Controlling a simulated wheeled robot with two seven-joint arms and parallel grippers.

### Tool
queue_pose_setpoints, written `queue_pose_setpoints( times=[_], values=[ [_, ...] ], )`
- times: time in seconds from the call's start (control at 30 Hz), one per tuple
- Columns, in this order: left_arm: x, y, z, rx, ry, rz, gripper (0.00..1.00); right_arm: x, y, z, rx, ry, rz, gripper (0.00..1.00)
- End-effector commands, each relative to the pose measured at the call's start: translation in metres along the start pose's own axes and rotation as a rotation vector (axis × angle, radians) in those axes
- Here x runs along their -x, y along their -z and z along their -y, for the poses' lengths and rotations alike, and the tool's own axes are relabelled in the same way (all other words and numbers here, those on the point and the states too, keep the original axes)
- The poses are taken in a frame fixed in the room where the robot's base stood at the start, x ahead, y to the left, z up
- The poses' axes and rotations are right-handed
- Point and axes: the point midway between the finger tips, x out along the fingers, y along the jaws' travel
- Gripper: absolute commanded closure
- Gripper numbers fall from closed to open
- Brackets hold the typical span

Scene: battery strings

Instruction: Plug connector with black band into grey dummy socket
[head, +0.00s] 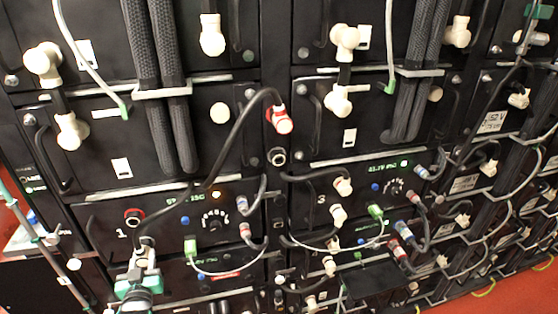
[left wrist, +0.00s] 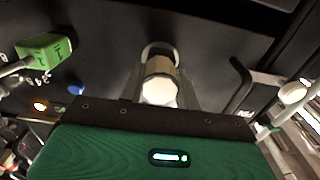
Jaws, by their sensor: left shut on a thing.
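My left gripper (head: 143,262) is at the lower left in the head view, in front of the module marked 1. It is shut on a white connector (left wrist: 160,84), which sits between the fingers in the left wrist view. A black band on it cannot be made out. A round grey socket (head: 277,157) with a dark opening is on the post between the modules, up and right of my gripper, and looks empty. A connector with a red band (head: 281,121) is just above it, on a looping black cable (head: 233,130). My right gripper is not in view.
A red-ringed socket (head: 134,217) is on module 1, just above my gripper. A green plug (head: 190,246) and several small cables are to the right. Thick braided hoses (head: 160,80) hang above. A green block (left wrist: 44,49) shows in the left wrist view.

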Motion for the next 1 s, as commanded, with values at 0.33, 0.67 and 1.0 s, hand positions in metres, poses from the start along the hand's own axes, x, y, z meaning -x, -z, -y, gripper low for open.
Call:
queue_pose_setpoints(
  times=[0.33,0.67,1.0],
  values=[
    [0.009,0.001,0.0,0.001,0.0,0.0,0.95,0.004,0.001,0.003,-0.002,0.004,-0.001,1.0],
    [0.017,0.001,0.0,0.0,0.0,0.0,0.95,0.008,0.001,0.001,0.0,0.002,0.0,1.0],
    [0.025,0.001,0.0,0.0,0.0,0.001,0.95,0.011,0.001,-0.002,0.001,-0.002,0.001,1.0]
  ],
)
